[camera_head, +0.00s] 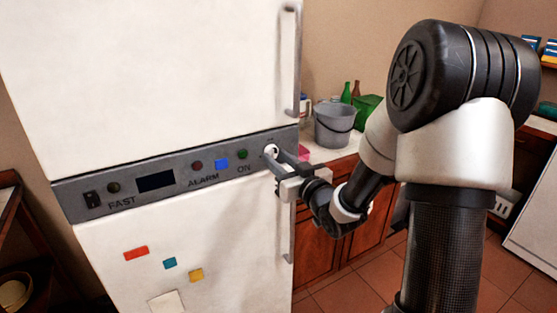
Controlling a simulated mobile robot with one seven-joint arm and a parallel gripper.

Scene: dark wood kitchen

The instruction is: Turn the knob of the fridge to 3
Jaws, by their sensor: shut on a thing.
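The white fridge (150,60) fills the left half of the head view, with a grey control panel (222,149) between its upper and lower doors. The white knob (271,150) is at the right end of the panel, right of the word ON. My gripper (275,158) reaches in from the right and is shut on the knob. The fingers cover part of the knob, and its dial marks and pointer cannot be read.
Vertical handles (291,60) run along the fridge's right edge, close to my gripper. A grey bucket (335,126) and bottles (346,93) stand on the counter behind. Wooden cabinets (314,255) are below it. Coloured magnets (136,253) dot the lower door.

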